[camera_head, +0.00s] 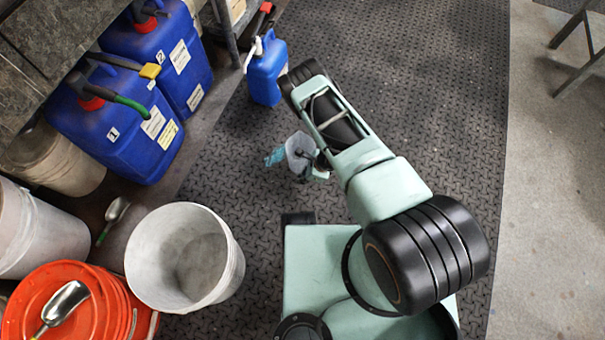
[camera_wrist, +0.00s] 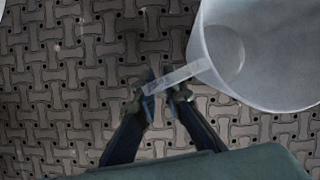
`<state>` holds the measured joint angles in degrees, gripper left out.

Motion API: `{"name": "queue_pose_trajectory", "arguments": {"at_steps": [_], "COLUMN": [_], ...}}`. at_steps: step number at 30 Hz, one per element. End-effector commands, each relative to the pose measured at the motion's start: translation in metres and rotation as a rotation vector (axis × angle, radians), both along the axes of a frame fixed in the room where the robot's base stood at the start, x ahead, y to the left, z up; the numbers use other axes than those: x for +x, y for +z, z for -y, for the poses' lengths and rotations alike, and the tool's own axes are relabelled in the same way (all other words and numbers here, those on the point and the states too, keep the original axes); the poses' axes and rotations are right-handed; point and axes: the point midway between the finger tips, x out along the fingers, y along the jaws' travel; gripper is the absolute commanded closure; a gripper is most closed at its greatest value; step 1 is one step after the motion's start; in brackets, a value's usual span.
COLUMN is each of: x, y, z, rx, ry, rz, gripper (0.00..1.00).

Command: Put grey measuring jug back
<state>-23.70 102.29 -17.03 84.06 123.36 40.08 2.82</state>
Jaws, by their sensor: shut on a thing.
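The grey measuring jug (camera_head: 299,152) is in the middle of the head view, beside the end of my arm and above the dark patterned mat. It also shows in the wrist view (camera_wrist: 265,50) at the upper right, a translucent grey cup seen into its open mouth. My gripper (camera_wrist: 163,90) is shut on the jug's strap-like handle, with a finger on either side of it. In the head view my gripper (camera_head: 319,165) is partly hidden by the arm and the jug.
A white bucket (camera_head: 229,262) stands open left of my base. An orange bucket (camera_head: 110,295) with a metal scoop (camera_head: 65,303) on it is at lower left. Large blue canisters (camera_head: 120,130) and a small blue jug (camera_head: 265,75) stand at upper left. The mat (camera_head: 440,100) to the right is clear.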

Motion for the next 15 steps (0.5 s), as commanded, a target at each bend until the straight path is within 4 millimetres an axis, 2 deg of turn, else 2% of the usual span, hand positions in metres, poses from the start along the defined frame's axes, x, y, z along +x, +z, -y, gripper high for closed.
{"name": "queue_pose_trajectory", "arguments": {"at_steps": [11, 12, 15], "x": [0.0004, 0.0004, 0.0003], "y": [-0.0048, -0.0050, -0.0048], "z": [-0.0012, -0.0013, -0.0012], "rx": [0.002, 0.002, 0.002], "ry": [-0.001, -0.001, -0.001], "rz": [0.002, 0.002, 0.002], "gripper": [1.00, 0.89, 0.78]}}
